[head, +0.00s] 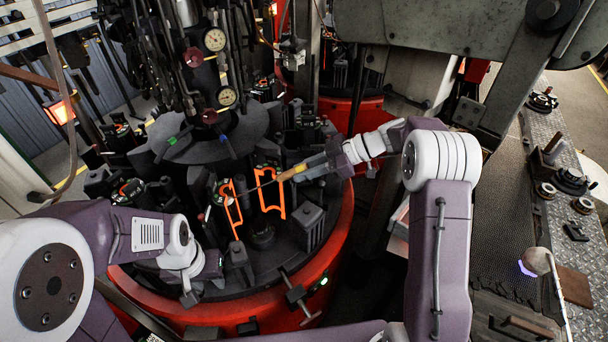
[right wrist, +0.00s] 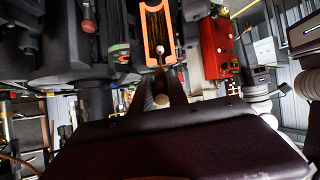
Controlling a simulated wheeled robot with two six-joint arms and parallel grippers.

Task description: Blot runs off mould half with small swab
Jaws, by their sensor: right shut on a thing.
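My right gripper (head: 303,171) is shut on the swab's wooden handle (head: 287,174). The swab's thin rod reaches left across the open mould, between two orange-edged mould halves, the left one (head: 232,207) and the right one (head: 271,208). In the right wrist view the handle end (right wrist: 160,100) sits between my dark fingers. The swab's small pale tip (right wrist: 160,50) shows in front of the hollow of an orange-edged mould half (right wrist: 144,36); whether it touches cannot be told. My left gripper (head: 190,294) hangs low at the left of the machine, away from the mould; its jaws are unclear.
The mould stands on a round dark table with a red rim (head: 338,240). Dark clamps and blocks crowd around it. Pressure gauges (head: 215,40) and hoses rise above the centre. A metal bench (head: 520,230) with loose parts lies at the right.

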